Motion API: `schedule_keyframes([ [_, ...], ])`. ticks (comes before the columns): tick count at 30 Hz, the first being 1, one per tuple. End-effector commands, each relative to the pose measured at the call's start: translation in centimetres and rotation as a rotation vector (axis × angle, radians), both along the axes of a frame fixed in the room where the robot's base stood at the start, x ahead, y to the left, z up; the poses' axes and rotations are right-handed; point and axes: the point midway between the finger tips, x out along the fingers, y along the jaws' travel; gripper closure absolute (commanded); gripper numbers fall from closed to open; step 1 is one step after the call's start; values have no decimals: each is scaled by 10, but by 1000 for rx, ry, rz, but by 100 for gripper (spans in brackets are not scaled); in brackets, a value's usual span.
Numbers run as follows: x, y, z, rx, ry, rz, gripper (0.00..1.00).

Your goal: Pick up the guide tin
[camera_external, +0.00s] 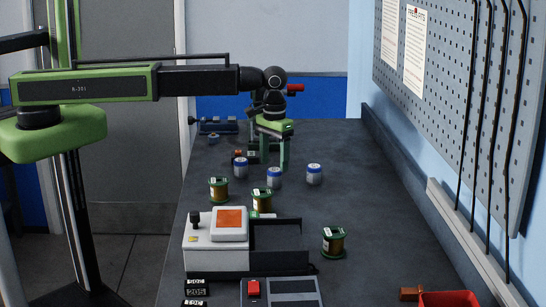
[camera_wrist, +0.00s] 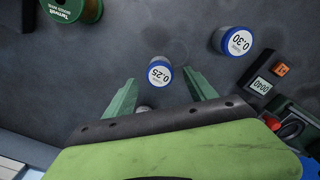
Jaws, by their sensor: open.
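Three small grey tins with blue lids stand on the dark bench in the external view: a left one (camera_external: 240,168), a middle one (camera_external: 274,178) and a right one (camera_external: 314,174). In the wrist view, one tin marked 0.25 (camera_wrist: 160,73) appears between my green fingertips, and another marked 0.30 (camera_wrist: 232,41) is at upper right. The small lid print is unreadable, so I cannot tell which is the guide tin. My gripper (camera_external: 273,164) is open and empty, pointing down above the bench near the middle tin.
Green-ended spools stand nearer the camera, at left (camera_external: 218,190), centre (camera_external: 262,208) and right (camera_external: 334,243). A white device with an orange screen (camera_external: 229,222) stands in front. A blue vise (camera_external: 216,125) is at the back. The bench's right side is mostly clear.

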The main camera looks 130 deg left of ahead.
Motion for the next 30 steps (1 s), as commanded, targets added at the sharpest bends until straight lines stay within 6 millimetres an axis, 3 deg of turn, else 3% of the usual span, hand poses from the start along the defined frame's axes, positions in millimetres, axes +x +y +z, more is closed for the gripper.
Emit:
schedule_keyframes([
  [9, 0, 0, -51, 2, -2, 0, 35],
  [17, 0, 0, -49, 2, -3, 0, 35],
  [30, 0, 0, -49, 2, -3, 0, 91],
])
